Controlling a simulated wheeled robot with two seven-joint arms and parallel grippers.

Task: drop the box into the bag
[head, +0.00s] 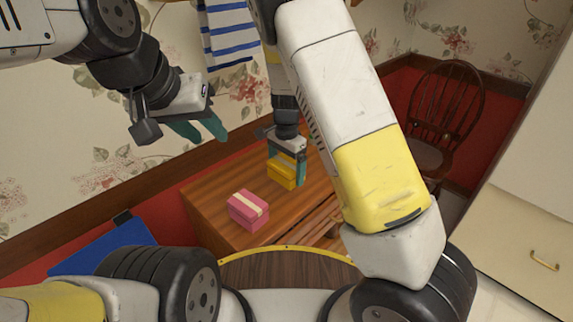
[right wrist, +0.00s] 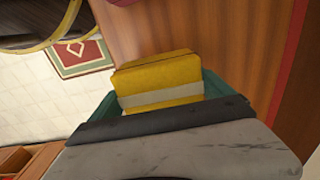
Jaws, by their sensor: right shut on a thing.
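A yellow box (head: 281,178) with a pale band is held between the teal fingers of my right gripper (head: 287,170), over the wooden table. The yellow box also fills the middle of the right wrist view (right wrist: 156,78), between the fingers. I cannot tell whether it touches the tabletop. A blue-and-white striped cloth item (head: 228,35) hangs against the wall at the top; it may be the bag, but its top is cut off and no opening shows. My left gripper (head: 200,131) is open and empty, in front of the wallpaper at the left.
A pink box (head: 248,210) with a cream band sits on the wooden table (head: 215,190), left of my right gripper. A dark wooden chair (head: 440,120) stands behind at the right. A pale cabinet (head: 530,230) is at the far right. A blue flat item (head: 105,247) lies lower left.

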